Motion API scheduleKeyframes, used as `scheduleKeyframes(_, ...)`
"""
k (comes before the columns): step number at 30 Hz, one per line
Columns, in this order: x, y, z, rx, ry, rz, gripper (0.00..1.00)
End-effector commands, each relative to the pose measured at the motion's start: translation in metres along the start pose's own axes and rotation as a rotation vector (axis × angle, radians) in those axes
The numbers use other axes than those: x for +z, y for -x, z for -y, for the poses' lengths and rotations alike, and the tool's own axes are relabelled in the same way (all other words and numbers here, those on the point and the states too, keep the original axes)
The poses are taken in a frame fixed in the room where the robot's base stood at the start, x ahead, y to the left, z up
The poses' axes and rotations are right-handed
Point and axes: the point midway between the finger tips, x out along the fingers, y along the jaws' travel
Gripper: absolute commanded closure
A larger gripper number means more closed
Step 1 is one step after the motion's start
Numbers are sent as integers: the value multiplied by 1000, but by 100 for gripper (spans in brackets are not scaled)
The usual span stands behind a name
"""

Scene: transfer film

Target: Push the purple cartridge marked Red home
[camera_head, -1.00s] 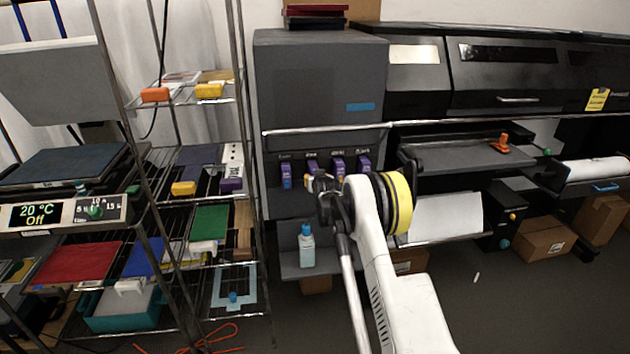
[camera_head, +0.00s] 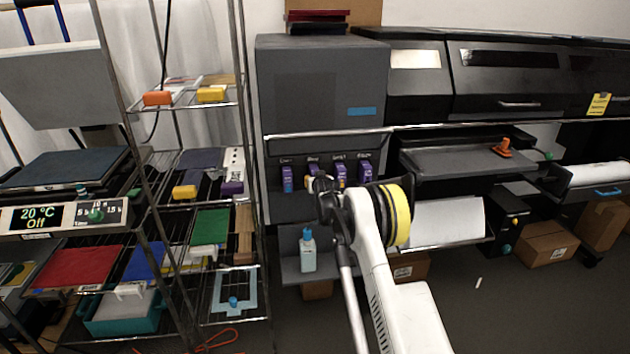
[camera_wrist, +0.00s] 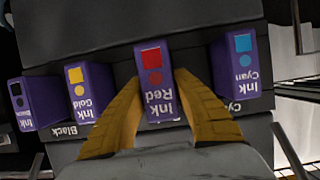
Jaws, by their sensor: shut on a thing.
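The purple cartridge marked Red (camera_wrist: 154,88) stands in the dark printer's ink bay, in the middle of the wrist view, with a red square on its face. My gripper (camera_wrist: 157,84) has its yellow fingers on either side of it, shut on it. The Red face looks larger and nearer than its neighbours' faces. In the head view the Red cartridge (camera_head: 313,168) is second from left, partly hidden by my gripper (camera_head: 315,184). Its slot label and inner end are hidden.
Purple neighbours are Cyan (camera_wrist: 237,67) on one side, Gold (camera_wrist: 88,92) and Black (camera_wrist: 34,103) on the other, with narrow gaps to my fingers. Below the bay, a spray bottle (camera_head: 307,252) stands on a grey shelf (camera_head: 330,265). A wire rack (camera_head: 245,200) stands left.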

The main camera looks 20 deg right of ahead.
Motion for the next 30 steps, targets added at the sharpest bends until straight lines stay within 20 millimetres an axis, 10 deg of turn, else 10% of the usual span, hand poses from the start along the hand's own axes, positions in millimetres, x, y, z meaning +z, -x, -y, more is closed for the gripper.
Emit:
scheduleKeyframes(26,-10,-24,0,0,0,-1,100)
scheduleKeyframes(27,-10,-24,0,0,0,-2,57)
scheduleKeyframes(30,-10,-24,0,0,0,-1,47)
